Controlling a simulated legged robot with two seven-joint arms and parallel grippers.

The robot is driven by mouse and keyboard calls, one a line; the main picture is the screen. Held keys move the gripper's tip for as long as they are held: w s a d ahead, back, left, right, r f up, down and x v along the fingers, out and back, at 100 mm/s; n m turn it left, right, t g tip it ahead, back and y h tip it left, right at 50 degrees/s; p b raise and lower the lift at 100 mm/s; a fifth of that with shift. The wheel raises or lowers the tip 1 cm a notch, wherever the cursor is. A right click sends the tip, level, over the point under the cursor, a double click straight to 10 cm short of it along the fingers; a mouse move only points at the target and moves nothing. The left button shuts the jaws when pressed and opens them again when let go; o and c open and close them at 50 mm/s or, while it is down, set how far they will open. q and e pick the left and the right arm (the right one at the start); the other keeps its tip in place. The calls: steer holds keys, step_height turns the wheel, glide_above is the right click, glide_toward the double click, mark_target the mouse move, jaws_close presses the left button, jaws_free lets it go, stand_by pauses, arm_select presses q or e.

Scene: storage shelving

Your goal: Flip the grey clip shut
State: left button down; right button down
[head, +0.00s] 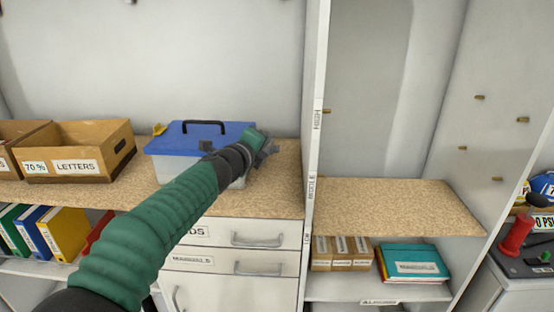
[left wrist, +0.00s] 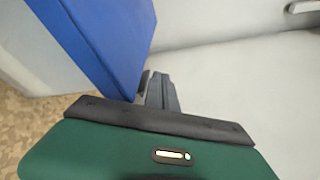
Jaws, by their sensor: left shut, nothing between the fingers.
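A storage box with a blue lid (head: 188,136), a black carry handle (head: 204,124) and a pale body (head: 240,183) stands on the speckled shelf. A yellow clip (head: 159,129) sticks up at its left end. My left arm reaches across the front of the box. My left gripper (head: 268,150) is at the box's right end, shut and empty. In the left wrist view its dark fingers (left wrist: 162,92) are beside the blue lid (left wrist: 105,35). I cannot make out the grey clip; the gripper covers much of that end.
A cardboard box labelled LETTERS (head: 35,172) stands left of the lidded box. A white upright post (head: 314,130) rises to the right. Drawers with handles (head: 257,240) sit below the shelf. The right shelf (head: 390,205) is bare.

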arm_select(q)
steer(key=d+v, duration=0.1)
steer(key=v, duration=1.5)
steer(key=shift+s+b, duration=0.35)
steer(key=shift+b, duration=0.05)
arm_select(e)
steer(key=shift+d+f, duration=0.35)
steer(key=shift+f, duration=0.15)
arm_select(q)
steer(key=shift+d, duration=0.2)
